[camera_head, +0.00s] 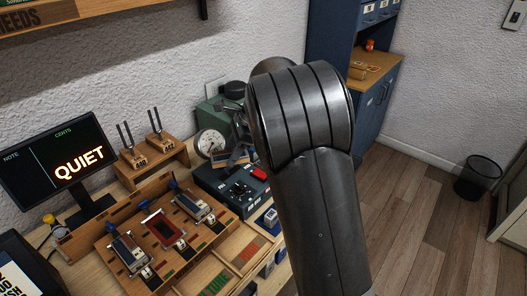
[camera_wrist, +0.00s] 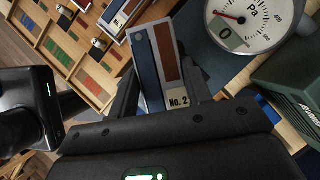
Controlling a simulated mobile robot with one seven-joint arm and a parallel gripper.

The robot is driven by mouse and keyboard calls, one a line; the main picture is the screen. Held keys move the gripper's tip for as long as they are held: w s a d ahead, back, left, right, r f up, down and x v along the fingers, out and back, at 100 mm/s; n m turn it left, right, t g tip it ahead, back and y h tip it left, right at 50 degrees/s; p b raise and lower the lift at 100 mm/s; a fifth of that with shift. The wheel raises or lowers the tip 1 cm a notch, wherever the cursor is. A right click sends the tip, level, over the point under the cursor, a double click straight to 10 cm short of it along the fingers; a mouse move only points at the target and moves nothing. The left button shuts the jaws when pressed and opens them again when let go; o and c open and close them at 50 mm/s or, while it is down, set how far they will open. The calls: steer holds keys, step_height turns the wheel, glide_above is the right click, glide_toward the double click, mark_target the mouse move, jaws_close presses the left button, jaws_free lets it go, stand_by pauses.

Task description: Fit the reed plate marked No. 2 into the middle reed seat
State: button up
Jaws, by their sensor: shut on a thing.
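The reed plate marked No. 2 (camera_wrist: 168,62), a grey metal plate with a blue and a brown strip, is in my gripper (camera_wrist: 163,84) in the wrist view. Its label faces the camera at the palm end. In the head view my arm hides most of the gripper. The wooden reed board (camera_head: 97,243) lies on the bench at the lower left. Its middle reed seat (camera_head: 163,230) shows a bare dark red bed. The left seat holds a plate (camera_head: 128,250), and the right seat holds another plate (camera_head: 193,206). My gripper is above and to the right of the board, apart from it.
A round pressure gauge (camera_head: 210,142) stands behind a dark box with a red switch (camera_head: 259,173). Tuning forks (camera_head: 155,130) stand on a wooden block behind the board. A monitor (camera_head: 58,160) reads QUIET. A tray with green and red strips (camera_head: 215,283) lies in front.

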steer(key=s+a+f+m+t, duration=0.3)
steer(key=s+a+m, duration=0.25)
steer(key=a, duration=0.45)
steer(key=m+t+h, duration=0.2)
steer(key=m, duration=0.4)
glide_above(161, 227)
steer(key=s+d, duration=0.1)
steer(key=shift+t, duration=0.3)
steer(key=shift+s+d+f, duration=0.1)
steer(key=shift+f, duration=1.6)
steer(key=shift+s+d+f, duration=0.1)
steer(key=shift+f, duration=1.55)
steer(key=shift+f, duration=0.6)
steer(key=o, duration=1.1)
steer(key=v, duration=1)
steer(key=shift+d+r, duration=0.25)
steer(key=shift+r, duration=0.05)
